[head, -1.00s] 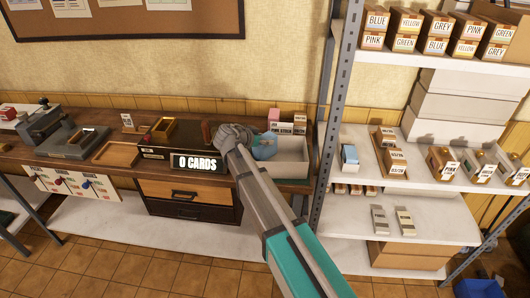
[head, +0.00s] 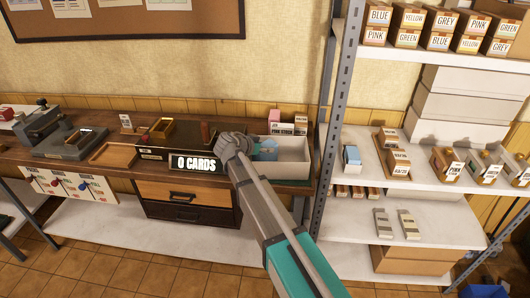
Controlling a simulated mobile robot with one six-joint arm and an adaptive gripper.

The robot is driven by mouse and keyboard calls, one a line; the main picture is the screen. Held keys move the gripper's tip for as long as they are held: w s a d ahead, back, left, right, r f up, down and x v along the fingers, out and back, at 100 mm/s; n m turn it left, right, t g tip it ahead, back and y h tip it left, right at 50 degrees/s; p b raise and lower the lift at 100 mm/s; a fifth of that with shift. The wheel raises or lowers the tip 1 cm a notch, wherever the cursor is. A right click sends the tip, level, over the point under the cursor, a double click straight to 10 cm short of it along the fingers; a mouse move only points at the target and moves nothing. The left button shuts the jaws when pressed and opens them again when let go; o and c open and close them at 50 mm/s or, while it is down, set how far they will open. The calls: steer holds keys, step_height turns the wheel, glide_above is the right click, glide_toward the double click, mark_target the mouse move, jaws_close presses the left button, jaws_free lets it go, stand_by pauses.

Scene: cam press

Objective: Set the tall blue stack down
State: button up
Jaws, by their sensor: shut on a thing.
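My gripper (head: 240,146) is over the workbench, at the left end of an open white tray (head: 291,171). My arm and wrist hide most of its fingers. A blue stack (head: 267,152) shows just right of the gripper, at the left part of the tray, and the gripper is shut on it. Its lower part is hidden, so I cannot tell whether it touches the tray floor. Another blue stack (head: 351,154) stands on the middle shelf of the rack at right.
A "0 CARDS" sign (head: 196,162) stands at the bench front, left of my arm. A pink stack (head: 274,116) with labels is behind the tray. The rack post (head: 340,110) rises right of the bench. The tray's right part looks empty.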

steer(key=shift+f, duration=0.3)
steer(key=o, duration=1.3)
steer(key=shift+r, duration=0.15)
steer(key=shift+s+a+r, duration=0.15)
steer(key=shift+p+v, duration=2.85)
steer(key=shift+v, duration=2.9)
